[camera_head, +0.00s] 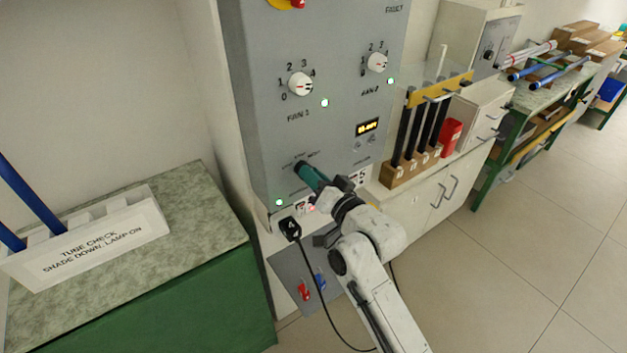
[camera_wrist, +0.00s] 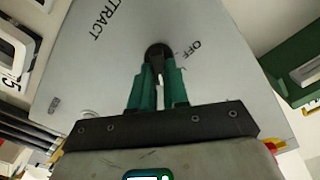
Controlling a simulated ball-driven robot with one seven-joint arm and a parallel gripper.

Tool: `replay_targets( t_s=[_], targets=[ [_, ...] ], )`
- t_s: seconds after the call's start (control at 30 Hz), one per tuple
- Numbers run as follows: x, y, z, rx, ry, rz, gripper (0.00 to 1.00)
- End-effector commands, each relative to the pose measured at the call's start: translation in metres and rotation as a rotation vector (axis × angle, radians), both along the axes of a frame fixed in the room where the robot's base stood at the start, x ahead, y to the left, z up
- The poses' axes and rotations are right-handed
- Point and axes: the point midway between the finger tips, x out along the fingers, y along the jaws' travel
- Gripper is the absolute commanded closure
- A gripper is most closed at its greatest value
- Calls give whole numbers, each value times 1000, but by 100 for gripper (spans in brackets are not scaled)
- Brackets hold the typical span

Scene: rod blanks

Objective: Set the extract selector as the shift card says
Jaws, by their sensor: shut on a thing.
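The extract selector (camera_head: 299,165) is a dark knob low on the grey control panel (camera_head: 335,115). In the wrist view the black selector (camera_wrist: 157,50) sits between my fingertips, with the printed word OFF beside it and part of the word EXTRACT at upper left. My gripper (camera_head: 305,171), with teal fingers, reaches the panel from lower right and is shut on the selector; it also shows in the wrist view (camera_wrist: 158,68). The fingers hide much of the knob, and I cannot tell which mark it points to. I cannot make out a readable shift card.
The FAN 1 knob (camera_head: 301,84) and FAN 2 knob (camera_head: 377,62) are above, with a lit amber display (camera_head: 367,128). A numbered black plug (camera_head: 290,228) on a cable is beside my arm. Floor is clear at right.

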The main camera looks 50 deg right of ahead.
Motion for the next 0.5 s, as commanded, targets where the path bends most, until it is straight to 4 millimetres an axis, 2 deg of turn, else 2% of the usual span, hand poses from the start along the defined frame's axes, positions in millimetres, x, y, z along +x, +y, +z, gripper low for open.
replay_targets(
  t_s=[0.5],
  targets=[
    [1, 2, -2, -422, 124, 2, 100]
  ],
)
